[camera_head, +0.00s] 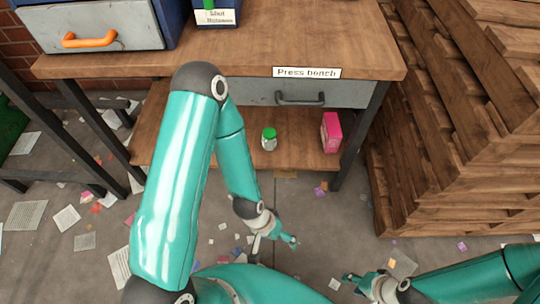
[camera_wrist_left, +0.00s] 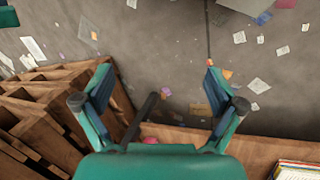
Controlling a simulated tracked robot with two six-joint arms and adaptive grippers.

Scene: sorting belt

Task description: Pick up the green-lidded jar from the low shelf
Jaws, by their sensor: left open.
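The green-lidded jar (camera_head: 269,139) is small, with a clear or pale body, and stands upright on the low shelf (camera_head: 215,150) under the bench. My left gripper (camera_head: 275,246) is open and empty, in front of and below the shelf edge, apart from the jar. In the left wrist view my left gripper (camera_wrist_left: 160,75) shows its two fingers spread with floor between them; the jar is not seen there. My right gripper (camera_head: 352,284) is at the bottom right, away from the shelf; its jaw opening is unclear.
A pink box (camera_head: 332,132) stands on the shelf right of the jar. The press bench (camera_head: 300,40) with a grey drawer (camera_head: 260,92) overhangs the shelf. Stacked wooden pallets (camera_head: 440,140) rise at the right. The floor holds scattered papers. Bench legs frame the shelf.

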